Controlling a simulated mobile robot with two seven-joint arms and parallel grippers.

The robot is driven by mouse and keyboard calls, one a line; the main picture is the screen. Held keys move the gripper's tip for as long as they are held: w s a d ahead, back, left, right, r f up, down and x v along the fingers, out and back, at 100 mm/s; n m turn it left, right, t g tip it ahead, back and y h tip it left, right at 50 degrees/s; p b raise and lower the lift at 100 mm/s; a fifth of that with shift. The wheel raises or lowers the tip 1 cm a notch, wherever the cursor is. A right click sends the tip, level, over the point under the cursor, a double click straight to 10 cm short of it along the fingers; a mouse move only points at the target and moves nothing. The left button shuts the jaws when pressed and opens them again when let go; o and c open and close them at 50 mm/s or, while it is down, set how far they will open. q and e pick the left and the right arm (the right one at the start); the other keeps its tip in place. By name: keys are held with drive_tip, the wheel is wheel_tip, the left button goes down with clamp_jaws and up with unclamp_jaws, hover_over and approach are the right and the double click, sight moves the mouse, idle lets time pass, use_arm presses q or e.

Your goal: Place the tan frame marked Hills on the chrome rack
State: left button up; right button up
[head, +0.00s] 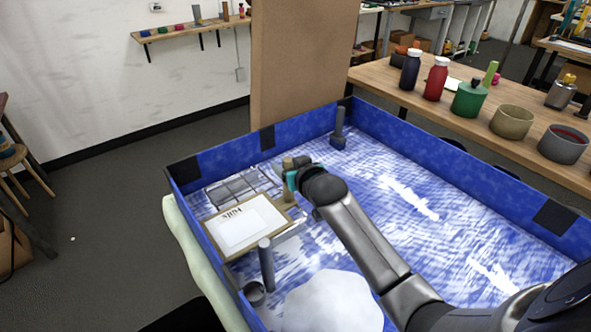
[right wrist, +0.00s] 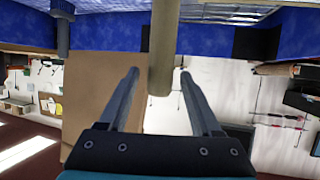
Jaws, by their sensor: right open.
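The tan frame (head: 211,240) lies in the blue-walled basin, with a white sheet inside it. Dark lettering on the sheet is too small to read surely. The chrome rack (head: 228,190) lies just behind the frame, a low wire grid near the back left corner. My right gripper (head: 285,172) is beside the rack's right end, behind the frame. In the right wrist view its two fingers (right wrist: 159,73) are apart. A tan post (right wrist: 160,45) stands in line with the gap between them; it also shows in the head view (head: 288,162). My left gripper is out of view.
The blue basin wall (head: 225,152) surrounds the area. A grey post (head: 266,262) stands at the front left, a dark post (head: 338,128) at the back. A white mound (head: 330,303) lies in front. A wooden bench (head: 415,100) with bottles and pots stands behind right.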

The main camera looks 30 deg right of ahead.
drive_tip(key=p+v, duration=0.3)
drive_tip(key=v, duration=0.9)
idle(0.3)
